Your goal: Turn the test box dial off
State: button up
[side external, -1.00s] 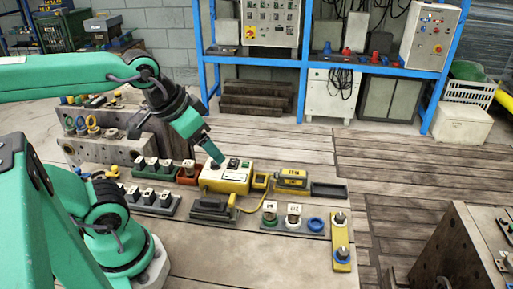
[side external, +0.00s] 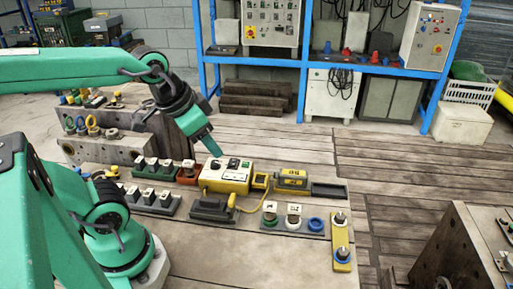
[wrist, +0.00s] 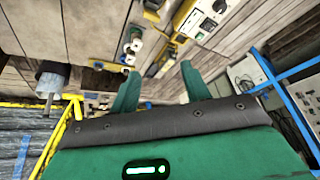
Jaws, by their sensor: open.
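The test box (side external: 225,182) is yellow with a pale top and sits on the bench in the middle of the side view. The dial's setting is too small to read. My gripper (side external: 217,152) points down just above the dial end of the box and looks apart from it. In the wrist view the test box (wrist: 205,20) is at the top right, beyond my open, empty fingers (wrist: 160,85).
A dark block (side external: 212,211) lies in front. Racks of dark pieces (side external: 150,197) stand left, and a tray with round parts (side external: 293,222) stands right. A heavy steel block (side external: 100,143) is behind left.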

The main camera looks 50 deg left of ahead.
jog(key=w+a+f+m+g, duration=0.3)
jog(key=w+a+f+m, duration=0.1)
jog(key=w+a+m, duration=0.25)
jog(key=m+g, duration=0.2)
jog(key=m, duration=0.4)
send_over(215, 162)
jog(key=shift+n, duration=0.25)
notch_tip(215, 162, down, 7)
jog(key=shift+f, duration=0.1)
jog(key=shift+a, duration=0.1)
jog(key=shift+f, duration=3.85)
jog(key=shift+c, duration=0.2)
jog(key=c, duration=1)
